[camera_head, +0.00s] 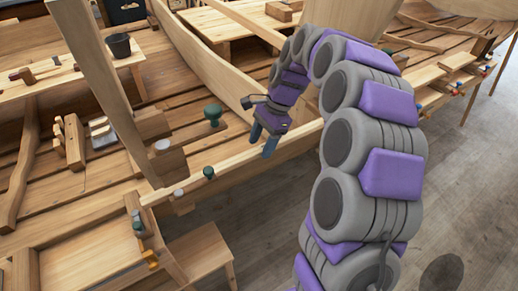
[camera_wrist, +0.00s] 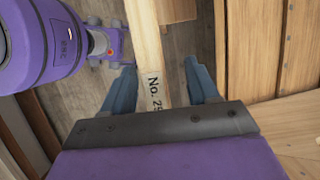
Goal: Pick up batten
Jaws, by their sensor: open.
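The batten (camera_wrist: 147,45) is a long, pale wooden strip with a label reading "No. 25", partly cut off by the gripper body, in the wrist view. My gripper (camera_wrist: 160,78) is open, with one blue-grey finger on each side of the strip. Gaps show between the strip and both fingers, wider on the right. In the head view my gripper (camera_head: 262,146) points down at the pale wooden edge of the hull structure. I cannot tell there which strip is the batten or how high the fingers are.
A green knob-like piece (camera_head: 213,114) stands on the planks left of my gripper. A dark bucket (camera_head: 119,45) and a wooden block (camera_head: 75,142) are farther left. A slanted post (camera_head: 95,75) rises at left. Grey floor (camera_head: 461,170) is open at right.

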